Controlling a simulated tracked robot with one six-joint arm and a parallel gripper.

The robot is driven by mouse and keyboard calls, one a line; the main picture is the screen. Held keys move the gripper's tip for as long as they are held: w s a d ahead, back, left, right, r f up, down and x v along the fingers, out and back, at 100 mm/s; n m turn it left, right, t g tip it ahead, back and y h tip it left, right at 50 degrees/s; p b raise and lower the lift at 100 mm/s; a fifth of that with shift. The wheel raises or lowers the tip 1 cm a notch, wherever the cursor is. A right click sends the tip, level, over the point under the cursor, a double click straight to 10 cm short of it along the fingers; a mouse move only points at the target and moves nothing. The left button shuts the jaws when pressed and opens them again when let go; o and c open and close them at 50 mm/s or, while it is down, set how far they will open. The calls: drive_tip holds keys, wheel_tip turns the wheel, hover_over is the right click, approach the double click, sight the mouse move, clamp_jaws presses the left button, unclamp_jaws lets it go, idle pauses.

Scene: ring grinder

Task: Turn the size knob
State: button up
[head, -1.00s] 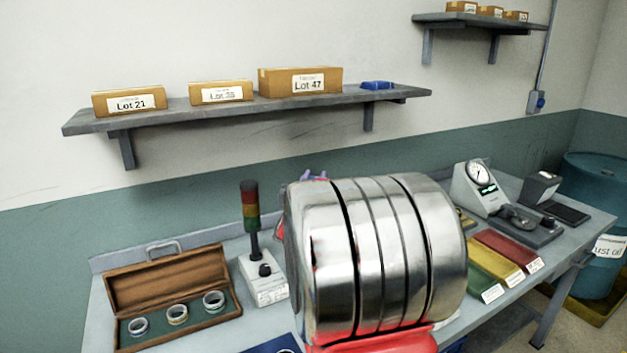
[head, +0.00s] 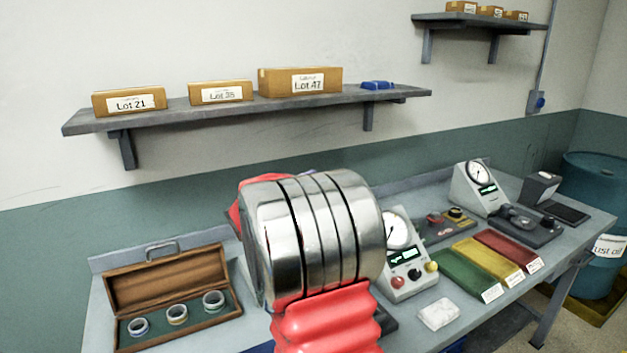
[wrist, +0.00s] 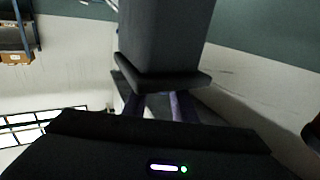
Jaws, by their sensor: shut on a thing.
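My gripper (wrist: 158,105) shows in the wrist view as two purple fingers in front of its dark body. They are shut on a dark grey, block-like thing (wrist: 165,40) with a flared lower edge; I cannot tell what it is. In the head view the gripper is mostly hidden behind my silver and red arm. I cannot tell which knob is the size knob.
An open wooden case (head: 170,285) with three rings lies at the left. Green, yellow (head: 487,260) and red trays, a white block (head: 438,314) and a second gauge (head: 478,187) are on the right. A shelf (head: 210,108) with labelled boxes hangs above.

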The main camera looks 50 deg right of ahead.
drive_tip(key=shift+w+m+g, duration=0.2)
drive_tip(key=shift+m+g, duration=1.5)
drive_tip(key=shift+g, duration=1)
drive_tip(key=shift+r, duration=0.1)
drive_tip(key=o, duration=1)
drive_tip(key=shift+s+g, duration=0.1)
drive_tip(key=shift+g, duration=0.2)
drive_tip(key=shift+o, duration=0.2)
drive_tip(key=shift+a, duration=0.1)
drive_tip(key=w+a, duration=0.2)
drive_tip(key=a, duration=1.1)
drive_tip(key=shift+a, duration=0.25)
drive_tip(key=shift+w, duration=0.1)
